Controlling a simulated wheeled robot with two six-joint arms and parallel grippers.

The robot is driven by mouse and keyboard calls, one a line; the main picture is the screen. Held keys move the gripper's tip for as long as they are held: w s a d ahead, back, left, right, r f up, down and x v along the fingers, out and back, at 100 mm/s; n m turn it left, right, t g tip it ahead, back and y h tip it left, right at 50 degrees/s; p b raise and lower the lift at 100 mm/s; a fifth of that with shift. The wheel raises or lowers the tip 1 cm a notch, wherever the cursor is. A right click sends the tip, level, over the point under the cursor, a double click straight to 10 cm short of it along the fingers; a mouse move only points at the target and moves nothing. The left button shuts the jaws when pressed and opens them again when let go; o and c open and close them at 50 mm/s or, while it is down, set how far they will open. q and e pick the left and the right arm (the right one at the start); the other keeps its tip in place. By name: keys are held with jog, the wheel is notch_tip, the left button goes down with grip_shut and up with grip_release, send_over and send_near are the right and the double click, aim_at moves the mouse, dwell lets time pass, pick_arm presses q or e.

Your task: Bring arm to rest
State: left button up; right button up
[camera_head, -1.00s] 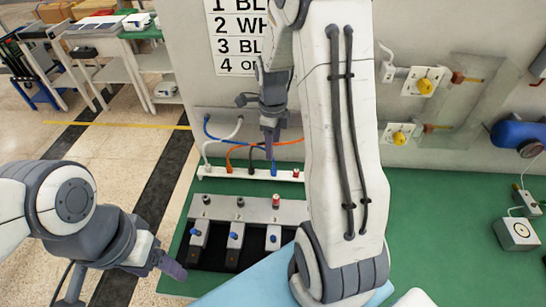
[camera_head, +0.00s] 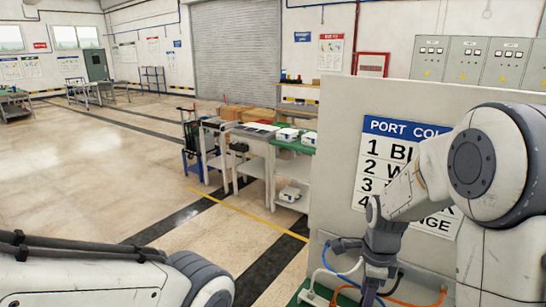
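My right arm comes in from the right, in front of the grey panel (camera_head: 338,130). Its dark gripper (camera_head: 371,296) points down at the bottom, close to the cables, and shows only in part. I cannot tell whether its fingers are open or shut, and I see nothing held. My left arm lies across the bottom left corner. Its gripper is outside the view.
A port colour sign (camera_head: 375,126) hangs on the panel, partly covered by my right arm. A blue cable (camera_head: 322,255) and an orange cable (camera_head: 345,291) run below it. Carts and a white bench (camera_head: 255,150) stand behind. The floor (camera_head: 110,165) at left is open.

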jog(key=s+a+r+n, duration=0.4)
jog(key=s+a+n, duration=0.4)
jog(key=a+n, duration=0.45)
jog(key=s+a+r+n, duration=0.1)
jog(key=s+a+n, duration=0.1)
jog(key=s+n, duration=0.4)
jog(key=s+a+r+n, duration=0.1)
jog(key=s+a+n, duration=0.2)
jog(key=s+n, duration=0.3)
jog(key=shift+a+n+y, duration=0.25)
jog(key=shift+n+y, duration=0.15)
jog(key=shift+n, duration=1.95)
